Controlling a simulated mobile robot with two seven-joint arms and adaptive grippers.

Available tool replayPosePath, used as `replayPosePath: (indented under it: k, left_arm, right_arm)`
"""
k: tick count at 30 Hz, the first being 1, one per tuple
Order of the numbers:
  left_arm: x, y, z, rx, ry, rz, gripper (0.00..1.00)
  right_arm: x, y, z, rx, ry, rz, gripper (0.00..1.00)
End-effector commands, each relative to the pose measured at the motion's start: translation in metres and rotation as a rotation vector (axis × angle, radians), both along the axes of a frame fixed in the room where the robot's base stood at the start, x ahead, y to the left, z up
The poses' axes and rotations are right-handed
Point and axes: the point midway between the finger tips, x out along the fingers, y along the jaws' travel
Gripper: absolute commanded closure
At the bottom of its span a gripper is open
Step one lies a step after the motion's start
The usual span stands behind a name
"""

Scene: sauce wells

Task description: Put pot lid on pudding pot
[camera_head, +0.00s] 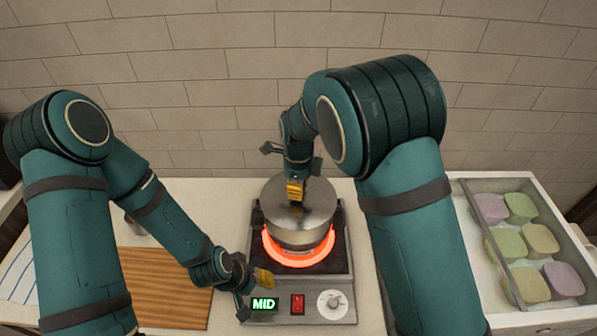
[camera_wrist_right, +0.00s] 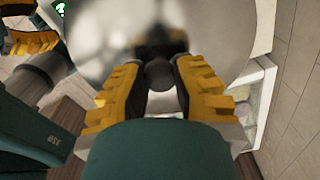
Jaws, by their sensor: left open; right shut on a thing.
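The shiny metal pot lid (camera_head: 318,199) is over the pudding pot (camera_head: 300,238), which stands on the glowing orange burner (camera_head: 299,257). I cannot tell whether the lid rests fully on the rim. My right gripper (camera_head: 296,198) is shut on the lid's dark knob (camera_wrist_right: 158,75), which shows between the yellow fingers in the right wrist view (camera_wrist_right: 158,82). The lid (camera_wrist_right: 105,35) fills much of that view, blurred. My left gripper (camera_head: 254,284) is open and empty, low at the front left of the stove. The inside of the pot is hidden.
The stove (camera_head: 345,285) has a green MID display (camera_head: 264,304), a red switch (camera_head: 298,304) and a knob (camera_head: 332,304). A wooden board (camera_head: 165,285) and striped cloth (camera_head: 18,275) lie left. A tray (camera_head: 470,215) of several pastel cups is at right.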

Motion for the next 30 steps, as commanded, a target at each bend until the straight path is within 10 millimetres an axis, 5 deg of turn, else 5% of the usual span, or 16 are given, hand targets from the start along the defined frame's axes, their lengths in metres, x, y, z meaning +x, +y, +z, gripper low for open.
replayPosePath:
  k: [14, 30]
  left_arm:
    - [0.000, 0.000, -0.005, 0.000, 0.000, 0.001, 0.53]
    - [-0.001, 0.000, -0.033, 0.003, -0.001, 0.005, 0.53]
  right_arm:
    - [0.000, 0.000, -0.022, -0.001, 0.001, 0.000, 1.00]
    - [0.000, 0.000, -0.062, 0.000, 0.000, 0.000, 1.00]
